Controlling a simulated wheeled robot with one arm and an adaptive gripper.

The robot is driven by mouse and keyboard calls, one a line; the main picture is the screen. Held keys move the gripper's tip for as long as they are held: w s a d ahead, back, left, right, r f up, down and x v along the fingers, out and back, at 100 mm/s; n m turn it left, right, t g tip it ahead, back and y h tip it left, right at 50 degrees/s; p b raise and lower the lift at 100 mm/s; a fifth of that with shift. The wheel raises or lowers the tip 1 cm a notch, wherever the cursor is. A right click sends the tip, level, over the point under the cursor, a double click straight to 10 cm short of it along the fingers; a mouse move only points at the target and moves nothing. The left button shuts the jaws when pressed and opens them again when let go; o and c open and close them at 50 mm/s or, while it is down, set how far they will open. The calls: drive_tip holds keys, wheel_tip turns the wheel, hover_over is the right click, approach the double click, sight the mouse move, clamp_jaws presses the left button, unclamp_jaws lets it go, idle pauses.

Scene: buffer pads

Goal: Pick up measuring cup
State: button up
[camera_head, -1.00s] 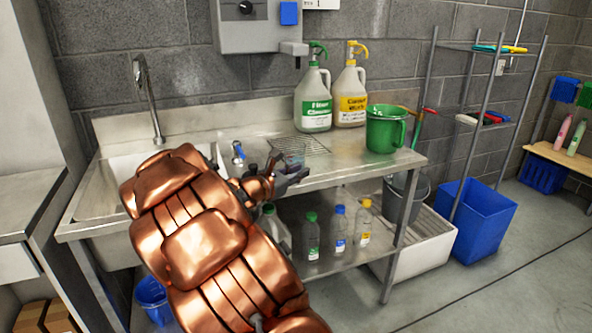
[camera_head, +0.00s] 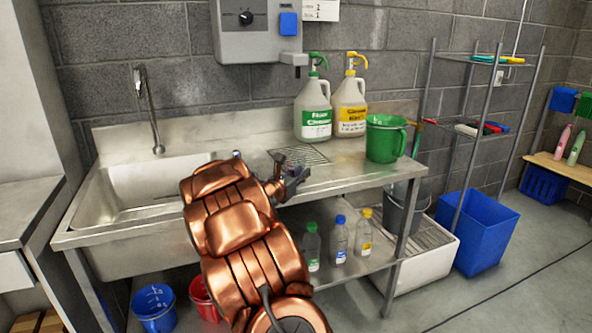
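My copper-coloured arm reaches over the front of the steel sink bench (camera_head: 345,180). My gripper (camera_head: 296,176) is small and dark at its end, low by the bench top in front of a wire drain rack (camera_head: 303,155). Whether its fingers are open or hold anything is too small to tell. A green jug with a side handle (camera_head: 381,142) stands upright on the bench's right end, apart from and to the right of my gripper. It is the only open cup-like vessel I make out on the bench top; I see no measuring marks on it.
Two large pump jugs (camera_head: 313,110) (camera_head: 349,105) stand behind the rack. The sink basin (camera_head: 150,185) is at left. Several small bottles (camera_head: 339,240) stand on the lower shelf. Blue (camera_head: 154,305) and red (camera_head: 203,297) buckets are below. A blue bin (camera_head: 484,230) stands at right.

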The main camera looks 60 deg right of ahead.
drive_tip(key=shift+d, duration=0.75)
clamp_jaws()
